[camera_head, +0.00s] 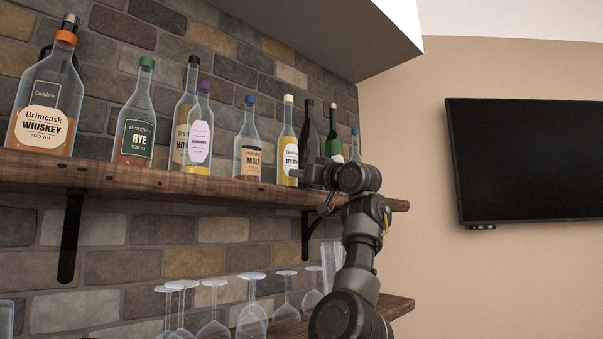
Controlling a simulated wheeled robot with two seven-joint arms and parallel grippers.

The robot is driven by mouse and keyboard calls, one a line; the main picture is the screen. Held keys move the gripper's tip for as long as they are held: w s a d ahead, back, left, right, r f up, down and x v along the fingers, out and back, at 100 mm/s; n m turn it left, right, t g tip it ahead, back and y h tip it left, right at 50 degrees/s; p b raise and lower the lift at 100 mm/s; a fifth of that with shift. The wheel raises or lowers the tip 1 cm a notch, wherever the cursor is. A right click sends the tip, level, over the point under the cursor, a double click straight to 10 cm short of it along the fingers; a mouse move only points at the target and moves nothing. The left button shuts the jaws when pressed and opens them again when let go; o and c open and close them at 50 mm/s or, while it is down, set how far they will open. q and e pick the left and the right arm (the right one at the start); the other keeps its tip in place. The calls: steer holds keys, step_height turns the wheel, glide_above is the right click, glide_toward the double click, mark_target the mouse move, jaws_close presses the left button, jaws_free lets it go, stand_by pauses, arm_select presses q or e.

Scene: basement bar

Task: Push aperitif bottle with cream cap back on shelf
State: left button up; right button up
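The aperitif bottle (287,143) has a cream cap, yellow contents and a white label. It stands upright on the upper wooden shelf (150,181), near the shelf's front edge. My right gripper (300,174) reaches in from the right at shelf height, beside the lower part of this bottle. Its fingertips are small and dark here, so I cannot tell whether they touch the bottle or how far apart they are. My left gripper is not in view.
A malt bottle (248,148) with a blue cap stands to the left, with several other bottles beyond it. Dark bottles (309,135) stand behind and to the right. Upside-down glasses (252,308) fill the lower shelf. A black screen (530,160) hangs on the right wall.

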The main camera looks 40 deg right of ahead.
steer(key=shift+f+p+x, duration=0.15)
steer(key=shift+p+x, duration=0.4)
steer(key=shift+x, duration=0.15)
steer(key=shift+f+p+x, duration=0.15)
steer(key=shift+p+x, duration=0.4)
steer(key=shift+x, duration=0.2)
steer(key=shift+w, duration=0.3)
steer(key=shift+s+f, duration=0.15)
steer(key=shift+f, duration=0.05)
steer(key=a+r+b+v, duration=0.1)
steer(key=r+b+v, duration=0.1)
steer(key=b+v, duration=0.8)
steer(key=shift+s+d+r, duration=0.15)
steer(key=shift+s+d, duration=0.4)
steer(key=shift+s, duration=0.4)
